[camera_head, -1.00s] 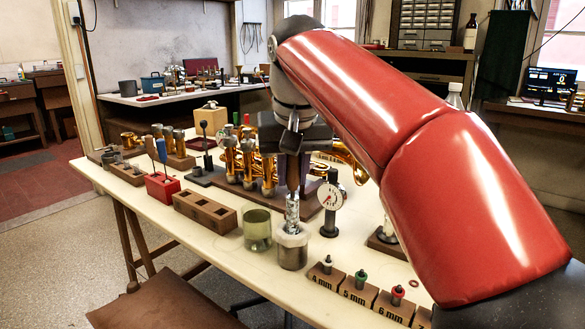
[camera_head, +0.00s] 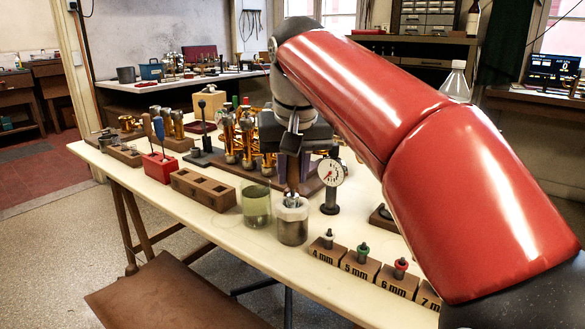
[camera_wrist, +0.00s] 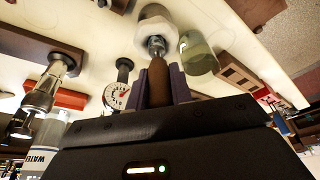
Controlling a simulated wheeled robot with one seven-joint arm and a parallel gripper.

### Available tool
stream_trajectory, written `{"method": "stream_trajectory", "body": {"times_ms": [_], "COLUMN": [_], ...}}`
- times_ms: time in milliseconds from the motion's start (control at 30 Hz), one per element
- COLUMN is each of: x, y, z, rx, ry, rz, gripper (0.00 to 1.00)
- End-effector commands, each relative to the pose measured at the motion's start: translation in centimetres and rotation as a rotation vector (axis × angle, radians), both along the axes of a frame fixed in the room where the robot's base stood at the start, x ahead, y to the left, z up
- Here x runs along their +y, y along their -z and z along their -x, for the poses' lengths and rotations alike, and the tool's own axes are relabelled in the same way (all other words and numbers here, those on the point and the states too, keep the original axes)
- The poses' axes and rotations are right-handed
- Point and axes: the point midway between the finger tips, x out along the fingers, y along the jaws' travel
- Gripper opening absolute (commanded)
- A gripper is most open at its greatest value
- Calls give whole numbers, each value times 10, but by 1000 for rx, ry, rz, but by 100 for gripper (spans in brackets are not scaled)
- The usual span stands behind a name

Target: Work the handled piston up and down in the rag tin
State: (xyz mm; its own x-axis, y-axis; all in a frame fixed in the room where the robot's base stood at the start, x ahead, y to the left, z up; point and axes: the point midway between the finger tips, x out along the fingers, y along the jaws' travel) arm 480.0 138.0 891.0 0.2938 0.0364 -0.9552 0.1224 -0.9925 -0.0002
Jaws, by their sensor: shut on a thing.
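The rag tin (camera_head: 292,226) is a small metal tin with white cloth at its rim, on the front part of the bench. My gripper (camera_head: 292,172) is above it, pointing down, shut on the brown handle of the piston (camera_wrist: 158,82). In the wrist view the gripper (camera_wrist: 158,92) has its purple-grey fingers on both sides of that handle. The piston's silver lower part goes into the mouth of the rag tin (camera_wrist: 155,22). Its bottom end is hidden inside the tin.
A greenish glass jar (camera_head: 256,205) stands close left of the tin. A dial gauge (camera_head: 331,174) stands close right. Labelled wooden blocks (camera_head: 361,268) are in front right. A wooden block with square holes (camera_head: 203,188) lies left. Brass valves stand behind.

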Motion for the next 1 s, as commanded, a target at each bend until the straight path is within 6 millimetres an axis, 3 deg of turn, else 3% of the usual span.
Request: {"method": "stream_trajectory", "body": {"times_ms": [500, 1000], "x": [0, 0], "y": [-34, -25], "z": [0, 0], "rx": [-2, -1], "ry": [0, 0], "rz": [0, 0], "gripper": [0, 0]}}
